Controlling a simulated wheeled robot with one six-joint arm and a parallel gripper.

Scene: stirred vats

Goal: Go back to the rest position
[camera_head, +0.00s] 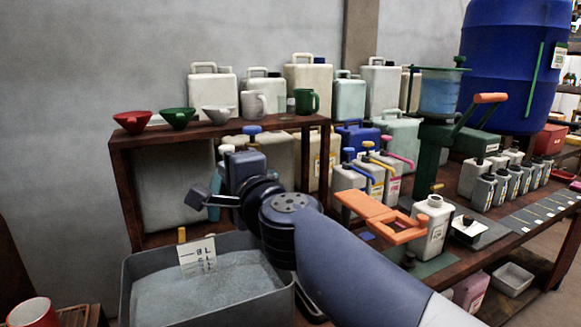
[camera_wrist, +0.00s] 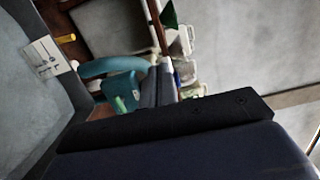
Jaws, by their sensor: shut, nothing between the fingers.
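My gripper (camera_head: 205,197) is in the head view, left of my bent dark wrist and in front of the wooden shelf. It is shut and empty, raised above the back of the grey tub (camera_head: 128,290). My blue-grey arm reaches up to it from the bottom right. A teal piece (camera_wrist: 115,90) shows beside the dark gripper parts in the wrist view; I cannot tell what it belongs to. The tub's edge and its white label card (camera_wrist: 47,57) also show there, turned sideways.
The wooden shelf (camera_head: 225,131) carries funnels, mugs and pale canisters. Pump bottles and small bottles crowd the bench beyond. A large blue barrel (camera_head: 510,65) stands at the back right.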

